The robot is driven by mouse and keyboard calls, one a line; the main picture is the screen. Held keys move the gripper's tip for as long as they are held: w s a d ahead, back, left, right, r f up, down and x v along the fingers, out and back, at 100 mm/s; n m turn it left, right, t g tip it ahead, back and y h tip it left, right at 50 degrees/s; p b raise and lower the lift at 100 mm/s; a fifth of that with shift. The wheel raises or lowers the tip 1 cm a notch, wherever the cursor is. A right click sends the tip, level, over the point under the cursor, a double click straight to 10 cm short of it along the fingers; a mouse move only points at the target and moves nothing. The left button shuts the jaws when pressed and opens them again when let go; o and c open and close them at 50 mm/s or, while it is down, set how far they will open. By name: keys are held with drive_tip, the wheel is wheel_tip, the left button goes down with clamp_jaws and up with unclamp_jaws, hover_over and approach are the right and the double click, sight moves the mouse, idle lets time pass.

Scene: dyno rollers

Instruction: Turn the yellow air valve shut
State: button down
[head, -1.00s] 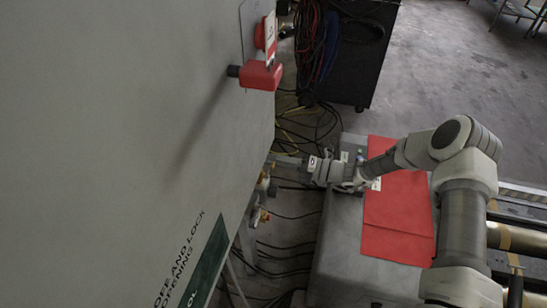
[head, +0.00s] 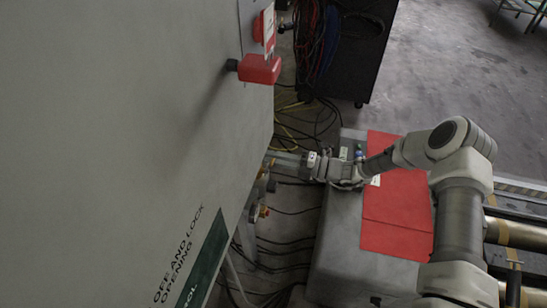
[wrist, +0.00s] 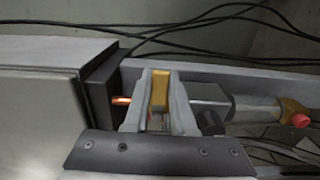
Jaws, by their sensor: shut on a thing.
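The yellow air valve's handle (wrist: 160,90) shows in the wrist view, upright between the two grey fingers of my gripper (wrist: 160,103). The fingers are shut on it, and they hide part of the handle and the valve body behind it. In the head view my gripper (head: 284,158) reaches left to the side of the large grey cabinet (head: 120,120). The valve is too small and too covered there to make out clearly.
A grey pipe (wrist: 245,106) runs right to a yellow fitting with a red-orange end (wrist: 299,119). Black cables (wrist: 215,22) lie on the floor. A red handle (head: 260,69) juts from the cabinet. A grey box with a red cover (head: 396,235) stands below my arm.

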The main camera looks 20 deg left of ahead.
drive_tip(key=c, duration=0.7)
unclamp_jaws()
drive_tip(key=shift+c, duration=0.2)
drive_tip(key=w+d, duration=0.2)
drive_tip(key=d, duration=1.5)
drive_tip(key=shift+d, duration=0.2)
drive_tip(key=s+d+r+n+h+p, duration=0.1)
drive_tip(key=s+d+r+n+h, duration=0.1)
drive_tip(key=s+r+n+h, duration=0.3)
drive_tip(key=s+d+r+n+g+h, duration=0.1)
drive_tip(key=s+d+r+n+h, duration=0.1)
drive_tip(key=r+n, duration=0.55)
drive_tip(key=s+d+r+n+h+p, duration=0.1)
drive_tip(key=s+d+r+n+h, duration=0.25)
drive_tip(key=r+n, duration=0.3)
drive_tip(key=s+d+r+n+t+h+p, duration=0.1)
drive_tip(key=s+d+r+n+t+h, duration=0.6)
drive_tip(key=s+d+r+n, duration=0.4)
drive_tip(key=s+r+n+t, duration=0.1)
drive_tip(key=s+r+n, duration=0.2)
drive_tip(key=n, duration=0.2)
drive_tip(key=shift+p, duration=0.3)
